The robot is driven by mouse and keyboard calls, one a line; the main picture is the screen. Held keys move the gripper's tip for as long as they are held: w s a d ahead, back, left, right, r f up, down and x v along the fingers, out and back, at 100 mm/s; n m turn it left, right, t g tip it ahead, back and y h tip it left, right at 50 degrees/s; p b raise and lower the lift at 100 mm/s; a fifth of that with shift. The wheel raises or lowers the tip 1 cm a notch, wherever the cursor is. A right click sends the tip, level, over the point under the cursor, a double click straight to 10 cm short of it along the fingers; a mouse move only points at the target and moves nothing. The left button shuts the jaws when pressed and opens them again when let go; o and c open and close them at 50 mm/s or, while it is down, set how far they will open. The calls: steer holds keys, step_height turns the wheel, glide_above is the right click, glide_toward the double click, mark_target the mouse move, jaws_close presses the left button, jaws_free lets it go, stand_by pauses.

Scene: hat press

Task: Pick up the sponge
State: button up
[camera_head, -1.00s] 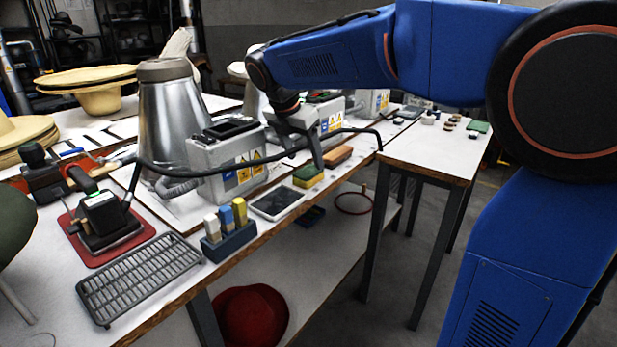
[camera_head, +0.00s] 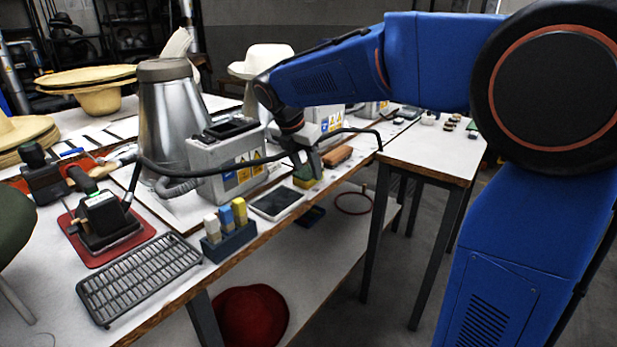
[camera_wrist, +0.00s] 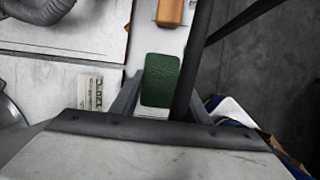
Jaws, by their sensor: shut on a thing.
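The sponge (camera_head: 304,178) is green on top with a yellow lower part, near the front edge of the workbench. In the wrist view its green face (camera_wrist: 160,80) shows between the two fingers. My gripper (camera_head: 312,171) is over the sponge and shut on it, one finger on each side (camera_wrist: 157,100). The sponge is partly hidden by my gripper in the head view. I cannot tell whether it is clear of the bench top.
A brown block (camera_head: 337,155) lies just beyond the sponge. A tablet-like slab (camera_head: 276,203) and a blue holder with upright blocks (camera_head: 229,242) lie nearer. A grey machine box (camera_head: 226,158) stands left. A black hose (camera_head: 350,131) loops close by.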

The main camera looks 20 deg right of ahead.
mark_target(307, 172)
step_height(307, 172, up, 10)
stand_by(0.7)
steer(key=shift+o, duration=0.4)
